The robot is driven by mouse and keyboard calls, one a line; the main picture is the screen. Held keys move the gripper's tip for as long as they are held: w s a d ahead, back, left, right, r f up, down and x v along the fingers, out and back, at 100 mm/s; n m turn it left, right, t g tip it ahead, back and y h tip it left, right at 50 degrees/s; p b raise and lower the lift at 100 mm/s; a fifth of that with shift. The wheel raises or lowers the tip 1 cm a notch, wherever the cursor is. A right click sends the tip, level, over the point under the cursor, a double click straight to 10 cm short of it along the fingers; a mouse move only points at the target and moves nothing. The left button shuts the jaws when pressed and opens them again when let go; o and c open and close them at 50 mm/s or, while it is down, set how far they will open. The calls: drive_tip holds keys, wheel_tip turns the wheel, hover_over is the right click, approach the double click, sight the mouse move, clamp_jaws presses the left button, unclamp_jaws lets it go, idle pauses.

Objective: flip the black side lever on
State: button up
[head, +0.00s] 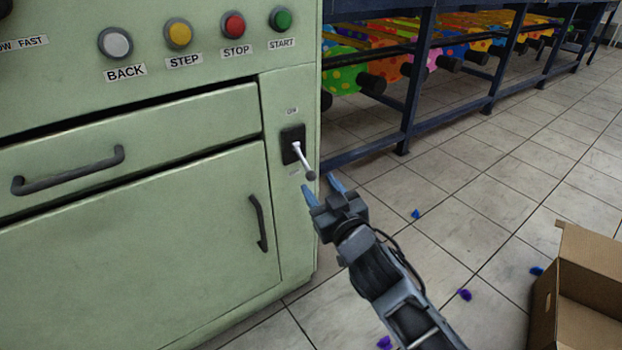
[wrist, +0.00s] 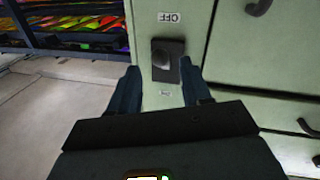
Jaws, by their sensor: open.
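The side lever (head: 303,160) sticks out of a black switch plate (head: 292,139) on the narrow side panel of the green machine. Its shaft is pale and its knob dark. It slants downward, away from the ON label (head: 292,111) above the plate. My gripper (head: 321,187) is open and empty just below the knob, fingers pointing up toward it. In the wrist view, which is upside down, my gripper (wrist: 160,67) has its fingers either side of the switch plate (wrist: 168,48), with the OFF label (wrist: 169,17) beyond. I cannot tell whether a finger touches the lever.
Colored buttons (head: 233,25) line the machine's top panel. A drawer handle (head: 68,171) and door handle (head: 258,222) stick out left of the switch. A blue rack (head: 409,100) stands behind. An open cardboard box (head: 541,300) is at lower right. The tiled floor between is mostly clear.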

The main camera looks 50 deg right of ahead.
sight(313, 178)
drive_tip(key=shift+x, duration=2.7)
drive_tip(key=shift+c, duration=0.2)
clamp_jaws()
